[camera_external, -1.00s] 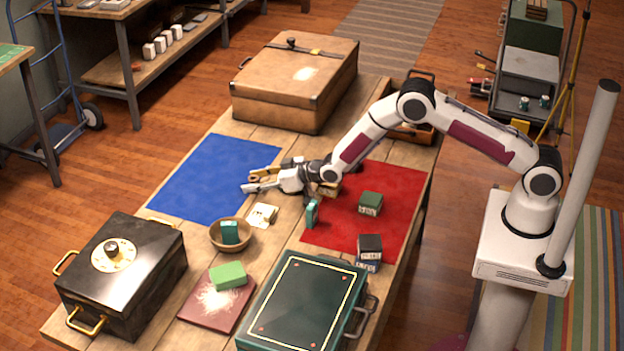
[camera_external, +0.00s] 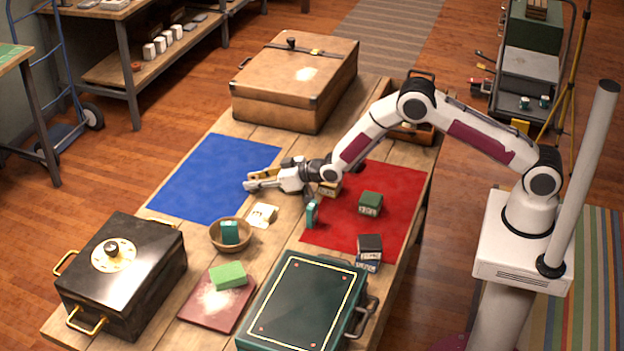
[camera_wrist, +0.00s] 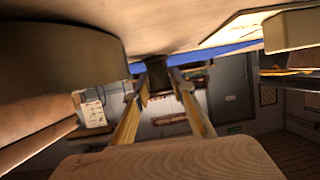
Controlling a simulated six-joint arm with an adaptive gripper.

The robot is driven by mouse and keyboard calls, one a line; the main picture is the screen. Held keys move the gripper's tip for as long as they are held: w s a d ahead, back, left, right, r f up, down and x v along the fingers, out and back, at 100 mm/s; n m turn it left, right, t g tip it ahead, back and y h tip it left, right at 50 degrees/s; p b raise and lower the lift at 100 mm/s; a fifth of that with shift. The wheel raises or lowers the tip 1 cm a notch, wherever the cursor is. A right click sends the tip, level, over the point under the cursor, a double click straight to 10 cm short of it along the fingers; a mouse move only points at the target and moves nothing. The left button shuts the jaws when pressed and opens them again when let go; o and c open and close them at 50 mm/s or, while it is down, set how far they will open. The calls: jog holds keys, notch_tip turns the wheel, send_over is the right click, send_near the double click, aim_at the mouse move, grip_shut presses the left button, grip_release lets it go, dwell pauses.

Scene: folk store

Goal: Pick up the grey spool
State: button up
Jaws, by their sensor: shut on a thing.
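My gripper (camera_external: 254,181) is low over the table, at the right edge of the blue mat (camera_external: 205,185), with its fingers pointing left. In the wrist view its two yellowish fingers reach toward a small dark grey object (camera_wrist: 157,75), which sits between the tips and looks like the grey spool. The fingers appear shut on it. The spool is shadowed there, and I cannot pick it out in the external view, where the gripper covers that spot.
A tan suitcase (camera_external: 295,85) stands behind the gripper. Nearer are a wooden bowl (camera_external: 246,246) with a teal block, a pale card (camera_external: 263,215), a black safe (camera_external: 125,270) and a green case (camera_external: 305,305). Blocks stand on the red mat (camera_external: 400,180). The blue mat is mostly clear.

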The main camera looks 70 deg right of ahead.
aim_at(256, 191)
jog(key=shift+r, duration=4.9)
